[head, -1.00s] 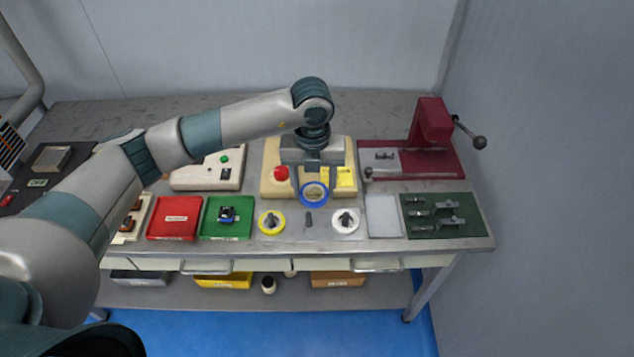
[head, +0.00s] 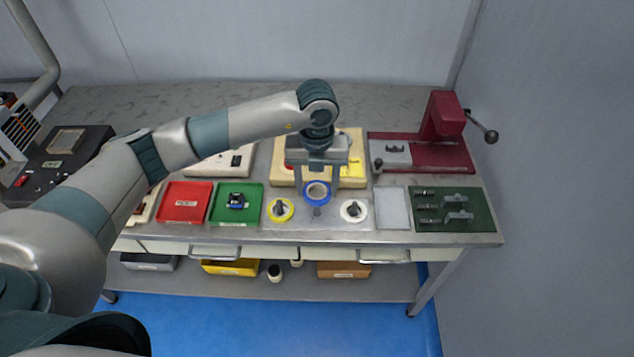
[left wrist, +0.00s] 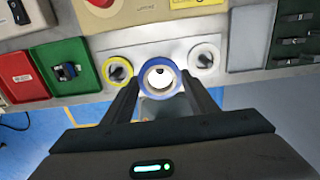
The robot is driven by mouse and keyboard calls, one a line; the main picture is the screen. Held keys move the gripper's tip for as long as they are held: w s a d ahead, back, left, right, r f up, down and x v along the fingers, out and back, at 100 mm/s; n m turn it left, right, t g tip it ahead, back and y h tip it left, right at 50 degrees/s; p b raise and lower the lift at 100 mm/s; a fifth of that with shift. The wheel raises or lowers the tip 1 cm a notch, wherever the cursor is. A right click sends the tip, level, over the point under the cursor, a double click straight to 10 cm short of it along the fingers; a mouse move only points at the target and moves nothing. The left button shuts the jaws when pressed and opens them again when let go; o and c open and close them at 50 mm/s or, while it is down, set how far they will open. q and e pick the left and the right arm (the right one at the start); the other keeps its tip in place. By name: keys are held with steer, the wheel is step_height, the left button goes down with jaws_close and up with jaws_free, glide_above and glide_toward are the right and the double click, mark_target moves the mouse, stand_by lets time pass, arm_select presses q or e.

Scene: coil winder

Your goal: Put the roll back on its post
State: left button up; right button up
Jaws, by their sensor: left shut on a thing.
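A blue roll (head: 318,192) with a pale inside is held between the fingers of my left gripper (head: 319,188). In the left wrist view the blue roll (left wrist: 159,77) sits between the two fingertips (left wrist: 158,82), and a dark post tip shows through its hole. In the head view the bare post (head: 317,211) stands just below the roll, between the other two posts. The roll appears above the post; I cannot tell whether it touches it. A yellow roll (head: 280,210) is on the left post and a white roll (head: 354,210) on the right post. My right gripper is not in view.
A red tray (head: 184,203) and a green tray (head: 222,217) with a small part lie to the left. A pale plate (head: 392,208) and a dark green tool mat (head: 475,215) lie to the right. A beige machine with a red button stands behind, and a red press (head: 441,118) at the back right.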

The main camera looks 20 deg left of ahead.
mark_target(317, 213)
arm_select(q)
steer(key=shift+f+b, duration=0.4)
steer(key=shift+f, duration=0.6)
steer(key=shift+f, duration=0.1)
stand_by(0.6)
steer(key=shift+a+f+b, duration=0.1)
steer(key=shift+f+b, duration=2.5)
steer(key=shift+f, duration=0.4)
steer(key=o, duration=1.1)
